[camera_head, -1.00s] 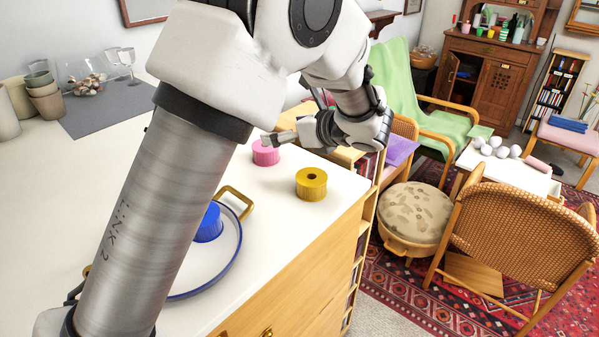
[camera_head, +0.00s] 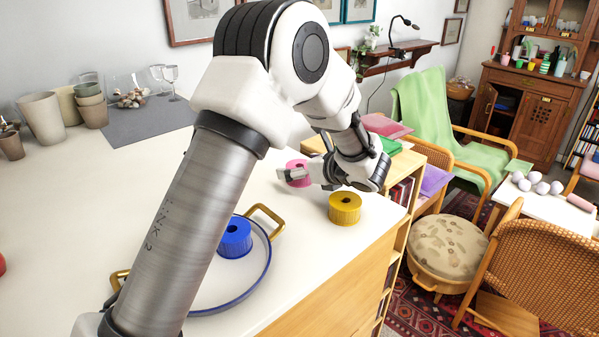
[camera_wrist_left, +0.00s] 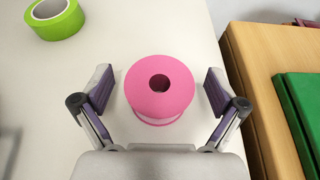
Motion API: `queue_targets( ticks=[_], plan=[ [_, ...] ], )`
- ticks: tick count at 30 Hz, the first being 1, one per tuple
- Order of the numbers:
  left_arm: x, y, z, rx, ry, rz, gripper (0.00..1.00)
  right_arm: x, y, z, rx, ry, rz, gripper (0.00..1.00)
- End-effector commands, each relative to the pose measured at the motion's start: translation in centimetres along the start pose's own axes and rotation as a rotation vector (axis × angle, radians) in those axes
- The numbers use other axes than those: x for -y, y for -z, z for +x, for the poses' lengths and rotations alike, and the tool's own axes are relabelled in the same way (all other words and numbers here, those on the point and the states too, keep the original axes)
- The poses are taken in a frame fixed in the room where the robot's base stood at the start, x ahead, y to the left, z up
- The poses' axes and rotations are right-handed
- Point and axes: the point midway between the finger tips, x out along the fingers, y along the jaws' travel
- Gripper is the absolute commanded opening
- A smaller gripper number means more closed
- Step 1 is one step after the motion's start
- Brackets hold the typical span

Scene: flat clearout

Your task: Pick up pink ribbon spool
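The pink ribbon spool (camera_head: 297,172) stands upright on the white countertop, partly hidden behind my left gripper (camera_head: 291,175) in the head view. In the left wrist view the pink spool (camera_wrist_left: 160,88) lies between the two spread fingers of my left gripper (camera_wrist_left: 160,90), its round top and centre hole facing the camera. A gap shows between the spool and each finger. The left gripper is open and empty. My right gripper is not in view.
A yellow spool (camera_head: 345,208) stands just right of the pink one. A blue spool (camera_head: 235,237) sits in a blue-rimmed white tray (camera_head: 262,262) with gold handles. A green roll (camera_wrist_left: 54,18) lies nearby. Glasses and cups stand at the back left.

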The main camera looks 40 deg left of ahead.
Motion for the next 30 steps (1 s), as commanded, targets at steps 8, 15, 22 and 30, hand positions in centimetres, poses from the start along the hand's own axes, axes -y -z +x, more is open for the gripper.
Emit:
queue_targets(
  ticks=[8,15,22,30],
  plan=[
    [0.0,0.0,0.0,-0.001,0.0,0.0,0.3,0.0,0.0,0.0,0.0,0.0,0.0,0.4],
    [0.0,0.0,-0.1,-0.001,0.0,0.0,0.3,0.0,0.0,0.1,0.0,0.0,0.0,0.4],
    [0.0,-3.2,-1.4,0.001,0.002,-0.007,0.3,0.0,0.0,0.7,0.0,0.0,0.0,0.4],
    [0.0,-8.5,-3.6,0.0,0.0,-0.004,0.3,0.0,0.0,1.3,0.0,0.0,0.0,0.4]
  ],
)
